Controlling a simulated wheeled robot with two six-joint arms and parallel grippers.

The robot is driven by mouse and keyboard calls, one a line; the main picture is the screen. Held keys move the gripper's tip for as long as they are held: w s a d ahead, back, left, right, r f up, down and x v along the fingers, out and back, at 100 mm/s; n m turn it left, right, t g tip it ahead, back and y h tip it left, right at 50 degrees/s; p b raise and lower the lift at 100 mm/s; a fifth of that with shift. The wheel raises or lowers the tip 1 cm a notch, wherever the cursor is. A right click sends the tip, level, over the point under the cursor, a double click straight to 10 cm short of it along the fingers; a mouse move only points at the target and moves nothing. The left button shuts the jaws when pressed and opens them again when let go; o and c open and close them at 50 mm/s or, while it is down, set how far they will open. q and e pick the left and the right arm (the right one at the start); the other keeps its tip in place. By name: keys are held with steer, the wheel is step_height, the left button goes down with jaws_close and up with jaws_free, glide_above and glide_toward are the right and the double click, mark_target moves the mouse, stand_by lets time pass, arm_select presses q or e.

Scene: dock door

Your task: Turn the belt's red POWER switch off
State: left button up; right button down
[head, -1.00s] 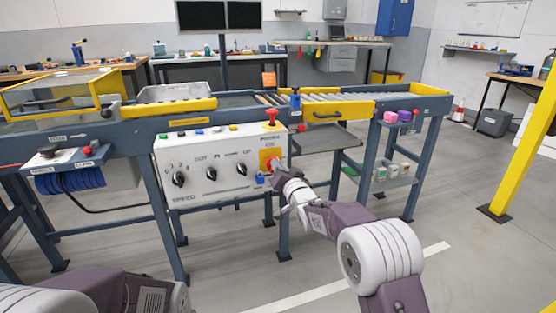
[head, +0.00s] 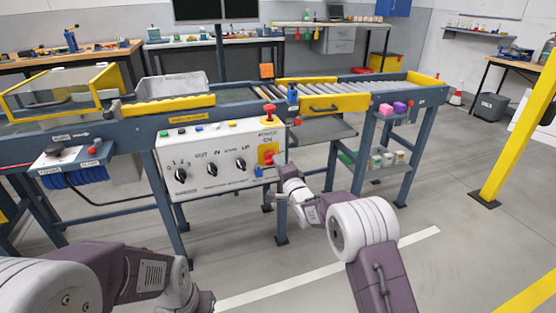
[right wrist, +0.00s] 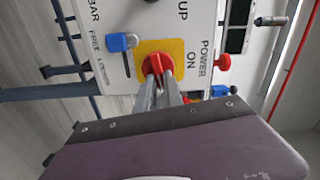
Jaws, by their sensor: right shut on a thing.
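The red POWER switch (right wrist: 158,64) sits on a yellow plate (right wrist: 142,48) on the white control panel (head: 205,180). In the head view the yellow plate (head: 266,153) is at the panel's right end, with part of the red switch showing. My right gripper (right wrist: 160,82) is shut on the red switch knob, its fingers hiding part of it. In the head view my right gripper (head: 276,169) reaches the panel from below right. My left arm shows at the lower left, but its fingers cannot be made out.
A blue padlock-like part (right wrist: 122,42) is beside the plate. A red mushroom button (head: 269,109) stands above the panel. Black knobs (head: 212,169) lie to its left. A shelf with small boxes (head: 388,159) is at right. The floor in front is open.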

steer(key=shift+f+m+p, duration=0.1)
steer(key=shift+m+p, duration=0.25)
steer(key=shift+m, duration=0.45)
steer(key=c, duration=1.5)
jaws_free()
steer(key=shift+o, duration=0.2)
steer(key=b+v, duration=0.5)
steer(key=v, duration=0.4)
